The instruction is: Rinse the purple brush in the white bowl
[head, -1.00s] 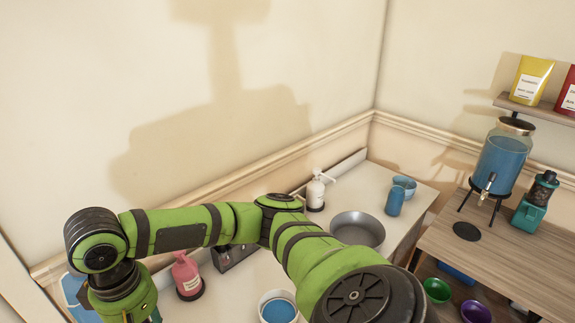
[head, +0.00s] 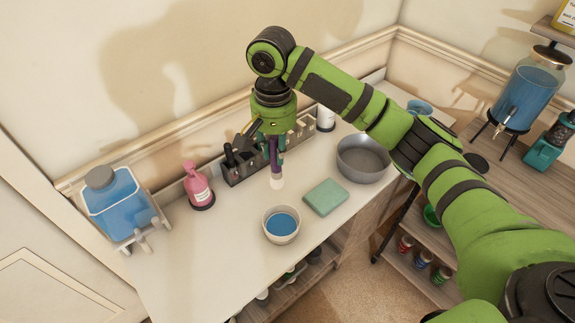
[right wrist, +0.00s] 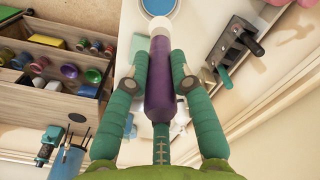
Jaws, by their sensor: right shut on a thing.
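My right gripper (head: 273,150) is shut on the purple brush (head: 274,160), which points downward with its white tip (head: 277,183) lowest. In the right wrist view, the brush (right wrist: 163,85) lies between the two green fingers (right wrist: 160,95). The white bowl (head: 270,237) holds blue liquid and stands on the white table, nearer the front edge than the brush. The brush tip shows behind the bowl in the head view and is apart from it. Part of the bowl (right wrist: 146,13) shows at the top of the right wrist view. My left gripper is not in view.
A green sponge-like block (head: 325,197) lies right of the bowl, with a grey metal basin (head: 362,160) beyond. A dark tool holder (head: 240,172), a pink bottle (head: 197,186) and a blue-filled tank (head: 118,205) line the wall. The table left of the bowl is clear.

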